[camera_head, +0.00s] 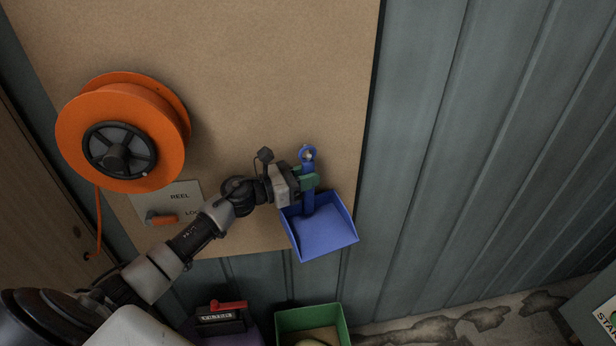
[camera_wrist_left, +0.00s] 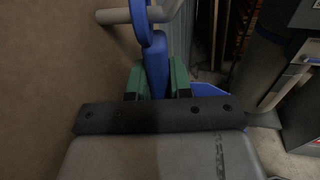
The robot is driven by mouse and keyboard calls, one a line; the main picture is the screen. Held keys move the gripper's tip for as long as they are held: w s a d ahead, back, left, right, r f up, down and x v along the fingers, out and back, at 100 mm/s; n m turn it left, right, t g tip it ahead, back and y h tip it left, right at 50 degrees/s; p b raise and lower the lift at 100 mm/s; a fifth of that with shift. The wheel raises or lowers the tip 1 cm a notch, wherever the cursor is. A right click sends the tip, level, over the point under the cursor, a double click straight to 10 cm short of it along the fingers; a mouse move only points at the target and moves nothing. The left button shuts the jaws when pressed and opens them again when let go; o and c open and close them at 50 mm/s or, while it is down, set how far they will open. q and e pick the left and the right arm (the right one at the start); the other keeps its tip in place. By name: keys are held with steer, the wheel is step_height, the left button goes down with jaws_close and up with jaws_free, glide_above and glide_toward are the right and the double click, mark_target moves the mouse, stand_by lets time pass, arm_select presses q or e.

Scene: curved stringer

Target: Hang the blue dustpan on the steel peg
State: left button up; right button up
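The blue dustpan (camera_head: 325,232) hangs upright in front of the tan board, pan down and handle up. My left gripper (camera_head: 308,181) has its green fingers on both sides of the handle, shut on it; the fingers also show in the left wrist view (camera_wrist_left: 157,82). The handle's ring (camera_head: 308,147) is at the top. In the left wrist view, the grey steel peg (camera_wrist_left: 115,16) comes out of the board and appears to pass through the ring (camera_wrist_left: 142,22), with its upturned end beyond. In the head view a small pale spot shows inside the ring. My right gripper is out of view.
An orange reel (camera_head: 145,107) is on the board at left, with a labelled plate (camera_head: 180,197) below it. A green bin (camera_head: 311,318) and a dark box with a red handle (camera_head: 221,319) stand below. The corrugated wall at right is clear.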

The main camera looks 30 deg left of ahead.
arm_select(q)
steer(key=o, duration=0.5)
steer(key=shift+w+a+r, duration=0.1)
steer(key=shift+w+a, duration=0.1)
steer(key=shift+a, duration=0.25)
steer(key=shift+s+a+f+b, duration=0.25)
steer(key=shift+s+f+b, duration=0.05)
steer(key=shift+f+b, duration=0.1)
steer(key=b+v, duration=0.3)
steer(key=v, duration=0.6)
steer(key=shift+s+r+b, duration=0.3)
steer(key=shift+s, duration=0.25)
